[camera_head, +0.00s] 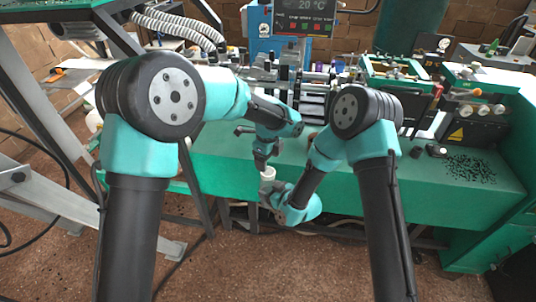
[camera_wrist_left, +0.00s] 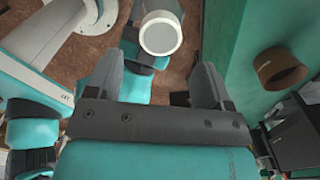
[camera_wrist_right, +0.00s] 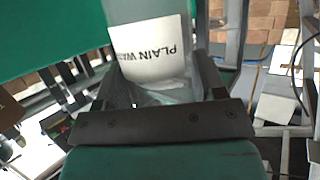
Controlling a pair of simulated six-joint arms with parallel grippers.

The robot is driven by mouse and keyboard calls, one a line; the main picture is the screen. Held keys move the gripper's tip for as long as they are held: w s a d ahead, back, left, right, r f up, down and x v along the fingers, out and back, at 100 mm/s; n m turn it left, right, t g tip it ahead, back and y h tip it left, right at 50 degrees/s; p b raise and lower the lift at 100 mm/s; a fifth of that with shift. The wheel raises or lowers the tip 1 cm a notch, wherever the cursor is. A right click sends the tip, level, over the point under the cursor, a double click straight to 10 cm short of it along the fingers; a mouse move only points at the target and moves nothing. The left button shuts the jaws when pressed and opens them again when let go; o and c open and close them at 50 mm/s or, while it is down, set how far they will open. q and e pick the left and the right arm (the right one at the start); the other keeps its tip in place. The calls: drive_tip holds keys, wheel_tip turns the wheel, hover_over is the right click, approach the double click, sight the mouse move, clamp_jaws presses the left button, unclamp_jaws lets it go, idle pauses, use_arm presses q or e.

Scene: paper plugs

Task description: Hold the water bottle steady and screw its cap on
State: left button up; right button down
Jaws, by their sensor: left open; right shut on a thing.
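The water bottle shows in the right wrist view with a white label (camera_wrist_right: 155,50) reading "PLAIN WA…" and a clear body. My right gripper (camera_wrist_right: 158,92) is shut on the bottle, with a finger at each side. In the head view the bottle (camera_head: 267,173) is small, held off the green bench's front edge. A round white cap (camera_wrist_left: 161,36) is seen from above in the left wrist view, at the bottle's top. My left gripper (camera_wrist_left: 158,72) is open above it, fingers pointing towards the cap and apart from it. How tightly the cap sits cannot be told.
The green bench (camera_head: 465,190) lies behind and to the right of the grippers. A brown ring (camera_wrist_left: 280,68) rests on it. Machinery and a display (camera_head: 304,18) stand at the back. A grey metal frame (camera_head: 70,205) is at the left.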

use_arm(q)
drive_tip(key=n, duration=0.4)
drive_tip(key=shift+r, duration=0.2)
drive_tip(key=n, duration=0.5)
drive_tip(key=shift+r, duration=0.25)
drive_tip(key=n, duration=0.4)
drive_tip(key=shift+r, duration=0.2)
drive_tip(key=n, duration=0.5)
drive_tip(key=shift+r, duration=0.15)
hover_over(268, 190)
drive_tip(key=w, duration=0.3)
drive_tip(key=shift+d+f, duration=0.1)
drive_tip(key=shift+f, duration=3.9)
